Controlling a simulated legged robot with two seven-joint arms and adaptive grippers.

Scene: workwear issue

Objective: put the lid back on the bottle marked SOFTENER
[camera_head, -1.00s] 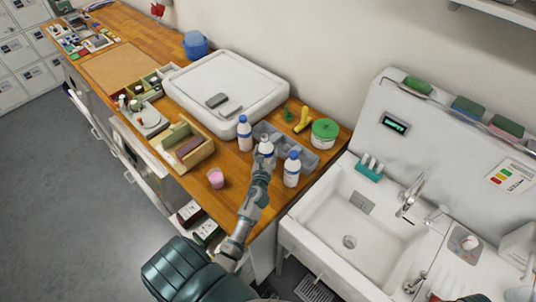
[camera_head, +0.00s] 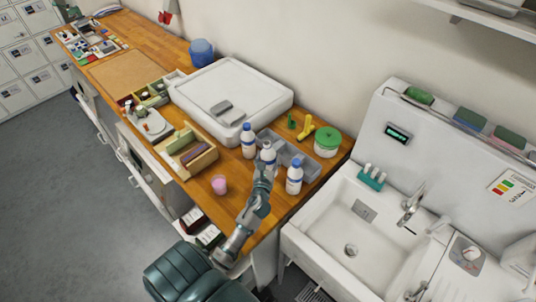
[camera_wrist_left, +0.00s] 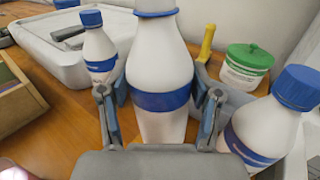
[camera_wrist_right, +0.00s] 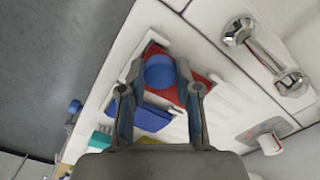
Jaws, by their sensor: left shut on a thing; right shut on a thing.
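A white bottle (camera_head: 268,150) with a blue band stands in the middle of three bottles, with no blue cap on its top in the head view. My left gripper (camera_head: 264,168) is shut around it; the bottle also fills the middle of the left wrist view (camera_wrist_left: 160,65), its top cut off. Two blue-capped bottles stand beside it, one to the left (camera_head: 248,142) and one to the right (camera_head: 294,178). I cannot read their labels. My right gripper (camera_wrist_right: 160,88) is shut on a round blue lid (camera_wrist_right: 160,70) in the right wrist view, and is outside the head view.
A grey divided tray (camera_head: 296,153), a green-lidded tub (camera_head: 327,143) and a yellow item (camera_head: 306,128) are behind the bottles. A pink cup (camera_head: 219,185) stands front left. The white sink (camera_head: 340,215) is at right. Red and blue flat items (camera_wrist_right: 150,118) lie below the right gripper.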

